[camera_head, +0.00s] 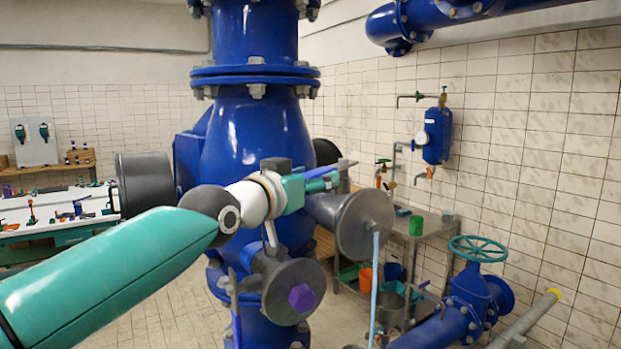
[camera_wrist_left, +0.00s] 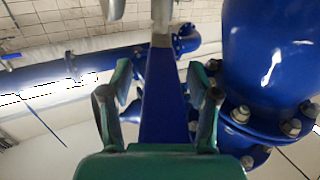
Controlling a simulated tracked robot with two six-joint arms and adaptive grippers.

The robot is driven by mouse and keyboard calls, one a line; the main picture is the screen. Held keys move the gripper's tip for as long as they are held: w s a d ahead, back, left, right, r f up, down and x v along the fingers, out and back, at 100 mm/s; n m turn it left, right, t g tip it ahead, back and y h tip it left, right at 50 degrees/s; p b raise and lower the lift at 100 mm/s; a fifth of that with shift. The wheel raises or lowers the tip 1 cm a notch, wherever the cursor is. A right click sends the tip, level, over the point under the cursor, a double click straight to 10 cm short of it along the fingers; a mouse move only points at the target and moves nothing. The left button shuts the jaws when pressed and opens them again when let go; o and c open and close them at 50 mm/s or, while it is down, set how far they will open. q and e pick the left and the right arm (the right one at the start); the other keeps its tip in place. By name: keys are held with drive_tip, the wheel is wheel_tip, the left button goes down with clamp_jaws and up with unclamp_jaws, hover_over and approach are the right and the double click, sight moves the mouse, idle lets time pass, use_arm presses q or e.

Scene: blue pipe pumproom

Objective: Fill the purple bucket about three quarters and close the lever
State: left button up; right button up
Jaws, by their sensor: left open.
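My left gripper (camera_head: 330,174) is in front of the big blue pipe. In the left wrist view the left gripper (camera_wrist_left: 161,92) is open, with a finger on each side of a blue lever (camera_wrist_left: 163,115). The lever runs up to a metal stem; I cannot tell whether the fingers touch it. In the head view part of the lever (camera_head: 322,171) shows past the gripper. A pale blue water stream (camera_head: 374,290) falls from a grey round flange (camera_head: 365,225) and leaves the bottom of the picture. I cannot see the purple bucket. My right gripper is not in view.
A metal bench (camera_head: 437,229) at the right wall holds a green bucket (camera_head: 416,225), with an orange bucket (camera_head: 365,278) below. A green handwheel (camera_head: 477,248) tops a blue valve at right. A grey flange with a purple hexagonal cap (camera_head: 302,297) is below my gripper.

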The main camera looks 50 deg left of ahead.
use_arm(q)
drive_tip(key=v, duration=1.1)
drive_tip(key=shift+s, duration=0.4)
drive_tip(key=shift+d+f, duration=0.1)
idle(0.4)
